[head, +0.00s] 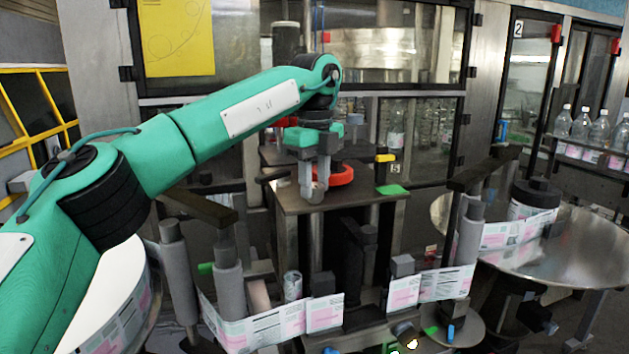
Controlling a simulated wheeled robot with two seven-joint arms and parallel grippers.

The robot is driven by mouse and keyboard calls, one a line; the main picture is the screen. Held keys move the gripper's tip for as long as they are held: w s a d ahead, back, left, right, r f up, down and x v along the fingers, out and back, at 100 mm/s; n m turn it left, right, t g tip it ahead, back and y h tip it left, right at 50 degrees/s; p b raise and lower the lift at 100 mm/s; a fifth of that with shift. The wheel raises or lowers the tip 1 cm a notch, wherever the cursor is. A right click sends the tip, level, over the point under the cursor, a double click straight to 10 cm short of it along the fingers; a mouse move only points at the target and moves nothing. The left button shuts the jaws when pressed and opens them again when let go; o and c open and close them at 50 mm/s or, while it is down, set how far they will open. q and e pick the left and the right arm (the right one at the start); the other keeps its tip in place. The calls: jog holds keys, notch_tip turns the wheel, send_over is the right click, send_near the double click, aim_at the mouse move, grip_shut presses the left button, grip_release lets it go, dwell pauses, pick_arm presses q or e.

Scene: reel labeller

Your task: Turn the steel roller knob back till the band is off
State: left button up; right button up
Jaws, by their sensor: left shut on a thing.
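My left gripper (314,192) reaches down over the brown top plate (350,196) of the labeller. Its fingers are shut on a small grey knob, which I take to be the steel roller knob; the fingers hide most of it. The label band (265,328), white with pink print, runs along the front of the machine past the grey rollers (228,280). It has a gap at the middle, between its left stretch and its right stretch (446,283). My right gripper is not in view.
A red ring (342,174) lies beside my left fingers, with a yellow-topped black part (385,158) and a green patch (392,190) to the right. A label reel (534,198) stands on the round steel table (585,250) at right. Bottles (598,130) stand behind.

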pick_arm(q)
jog(key=o, duration=1)
jog(key=shift+d, duration=0.1)
notch_tip(320, 180, up, 6)
jog(key=shift+r, duration=0.1)
jog(key=shift+r+p, duration=1.95)
jog(key=shift+r, duration=1.8)
